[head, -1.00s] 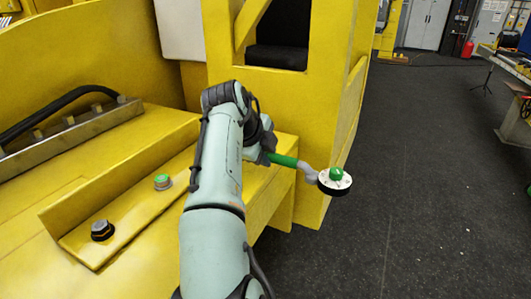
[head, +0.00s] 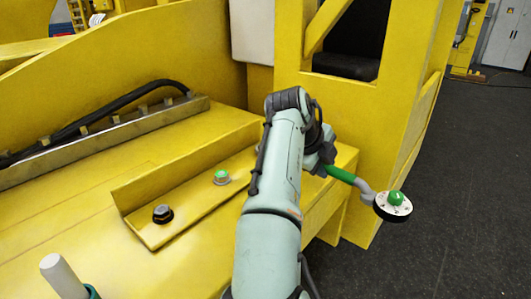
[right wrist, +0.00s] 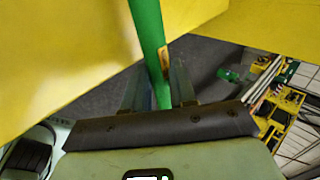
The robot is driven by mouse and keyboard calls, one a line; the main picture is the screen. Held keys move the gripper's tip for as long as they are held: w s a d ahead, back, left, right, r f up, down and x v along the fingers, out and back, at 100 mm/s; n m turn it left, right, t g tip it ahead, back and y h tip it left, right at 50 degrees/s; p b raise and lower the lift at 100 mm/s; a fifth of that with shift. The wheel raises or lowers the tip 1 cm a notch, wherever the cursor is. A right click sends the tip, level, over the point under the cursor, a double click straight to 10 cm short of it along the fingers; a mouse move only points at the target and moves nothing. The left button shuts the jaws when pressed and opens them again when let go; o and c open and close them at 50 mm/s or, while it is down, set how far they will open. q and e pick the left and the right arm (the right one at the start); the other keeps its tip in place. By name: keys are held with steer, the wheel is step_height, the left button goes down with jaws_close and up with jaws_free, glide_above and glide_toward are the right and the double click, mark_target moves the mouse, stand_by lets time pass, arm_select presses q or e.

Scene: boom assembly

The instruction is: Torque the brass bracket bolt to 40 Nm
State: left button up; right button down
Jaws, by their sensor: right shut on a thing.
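My right gripper (head: 325,167) is shut on the green handle (head: 341,174) of a torque wrench, whose round white-and-black dial head (head: 393,206) with a green knob hangs out to the right over the floor. In the right wrist view the green handle (right wrist: 148,30) runs between the two fingers (right wrist: 157,88). A yellow angle bracket (head: 190,205) lies on the yellow deck. It carries a dark hex bolt (head: 162,214) and a green-topped bolt (head: 221,177). I cannot tell from colour which is brass. The wrench is apart from both bolts. My left gripper is out of view.
A pale rod in a teal collar (head: 68,277) stands at the lower left; I cannot tell what it is. A black hose (head: 110,108) runs along a metal rail behind the bracket. A tall yellow post structure (head: 340,100) rises beyond my arm. The dark floor at right is clear.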

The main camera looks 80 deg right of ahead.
steer(key=shift+w+a+r+m+g, duration=0.1)
steer(key=shift+w+a+m+g, duration=0.2)
steer(key=shift+w+a+m, duration=0.3)
steer(key=shift+s+a, duration=0.1)
steer(key=shift+s, duration=0.05)
steer(key=shift+w+a+m+g+y, duration=0.4)
steer(key=shift+w+a+m+y, duration=0.25)
steer(key=shift+w+a, duration=0.3)
stand_by(0.4)
steer(key=shift+w+a+m+g+y+p, duration=0.35)
steer(key=shift+w+a+m+p, duration=0.15)
steer(key=shift+w+a+m, duration=0.45)
steer(key=shift+d, duration=0.15)
steer(key=shift+w, duration=0.1)
